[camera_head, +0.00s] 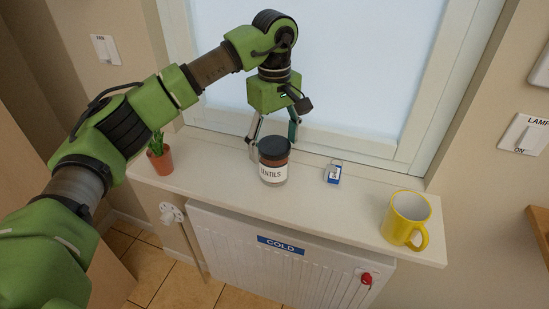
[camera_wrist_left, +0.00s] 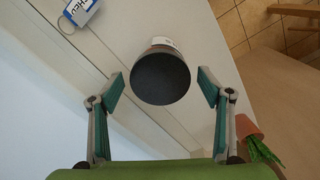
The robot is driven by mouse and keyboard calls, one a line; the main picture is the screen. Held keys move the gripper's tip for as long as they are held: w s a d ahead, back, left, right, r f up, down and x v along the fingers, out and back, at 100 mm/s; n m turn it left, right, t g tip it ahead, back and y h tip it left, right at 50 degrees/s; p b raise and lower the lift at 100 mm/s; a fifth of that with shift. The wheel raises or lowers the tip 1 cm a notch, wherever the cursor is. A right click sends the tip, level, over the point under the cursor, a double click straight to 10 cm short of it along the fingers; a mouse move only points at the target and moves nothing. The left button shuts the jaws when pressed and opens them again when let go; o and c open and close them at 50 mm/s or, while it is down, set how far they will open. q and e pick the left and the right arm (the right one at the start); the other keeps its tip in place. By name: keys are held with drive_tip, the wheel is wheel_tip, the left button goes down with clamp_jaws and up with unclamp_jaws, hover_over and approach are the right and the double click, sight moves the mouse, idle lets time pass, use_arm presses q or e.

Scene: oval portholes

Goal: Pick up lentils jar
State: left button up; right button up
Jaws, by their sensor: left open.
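The lentils jar (camera_head: 273,162) stands upright on the white window sill (camera_head: 220,168). It has a black lid, reddish-brown contents and a white label of which "NTILS" can be read. In the left wrist view the jar's black lid (camera_wrist_left: 160,78) fills the middle, with a bit of label behind it. In the left wrist view my left gripper (camera_wrist_left: 160,84) has one finger on each side of the lid, with gaps between. My right gripper is not in view.
A potted plant (camera_head: 160,158) stands at the sill's left end. A keyring with a blue tag (camera_head: 333,174) lies right of the jar, and a yellow mug (camera_head: 406,218) stands at the right end. The window is behind; a radiator (camera_head: 290,240) is below the sill.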

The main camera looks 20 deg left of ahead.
use_arm(q)
wheel_tip(320, 180, down, 2)
drive_tip(key=shift+f+p, duration=0.15)
drive_tip(key=shift+p, duration=0.2)
drive_tip(key=shift+f, duration=0.35)
drive_tip(key=c, duration=1.6)
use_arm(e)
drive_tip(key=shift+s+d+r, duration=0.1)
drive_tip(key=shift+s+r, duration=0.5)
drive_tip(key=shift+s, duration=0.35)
